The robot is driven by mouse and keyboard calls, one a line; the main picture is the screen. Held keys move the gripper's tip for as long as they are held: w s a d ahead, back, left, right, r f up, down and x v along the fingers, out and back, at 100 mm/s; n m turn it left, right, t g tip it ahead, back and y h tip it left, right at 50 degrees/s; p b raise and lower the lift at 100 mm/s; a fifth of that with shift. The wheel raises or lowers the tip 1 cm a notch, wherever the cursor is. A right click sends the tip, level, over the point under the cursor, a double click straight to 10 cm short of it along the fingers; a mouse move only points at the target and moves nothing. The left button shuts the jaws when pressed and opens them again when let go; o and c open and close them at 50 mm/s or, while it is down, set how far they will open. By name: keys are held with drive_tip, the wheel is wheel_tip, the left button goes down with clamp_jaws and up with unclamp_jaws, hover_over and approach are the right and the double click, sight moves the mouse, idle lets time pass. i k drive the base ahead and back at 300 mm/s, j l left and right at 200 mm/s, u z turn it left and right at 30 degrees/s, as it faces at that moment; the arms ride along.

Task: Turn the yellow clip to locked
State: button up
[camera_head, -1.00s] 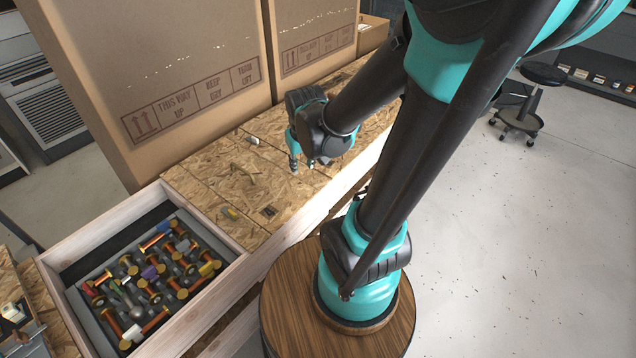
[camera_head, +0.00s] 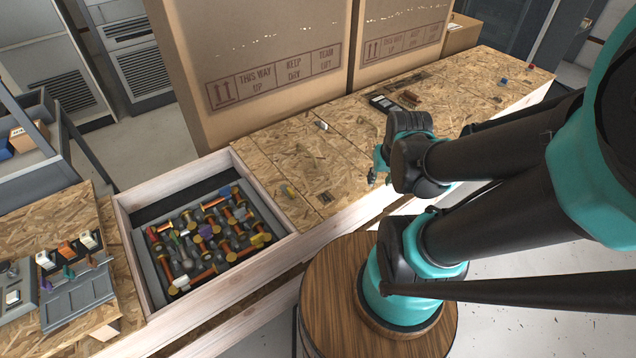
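A yellow clip-like piece (camera_head: 261,239) shows at the right side of the grey tray (camera_head: 152,272), among copper-coloured cylinders and clips of other colours. It is small, and I cannot tell its turned position. My gripper (camera_head: 379,181) points down above the chipboard's front edge, well to the right of the tray. Its two small fingertips look apart, with nothing seen between them. It touches neither yellow piece.
Large cardboard boxes (camera_head: 260,60) stand behind the chipboard top (camera_head: 275,160). White wooden walls (camera_head: 225,290) frame the tray's bay. A grey panel with coloured clips (camera_head: 80,300) lies at far left. A dark flat item (camera_head: 385,103) lies behind my gripper.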

sight(288, 192)
drive_tip(key=k+j, duration=0.2)
drive_tip(key=j, duration=0.2)
drive_tip(key=k+j, duration=0.25)
drive_tip(key=j, duration=0.15)
drive_tip(key=k+j, duration=0.2)
drive_tip(key=j, duration=0.25)
drive_tip(key=z, duration=0.05)
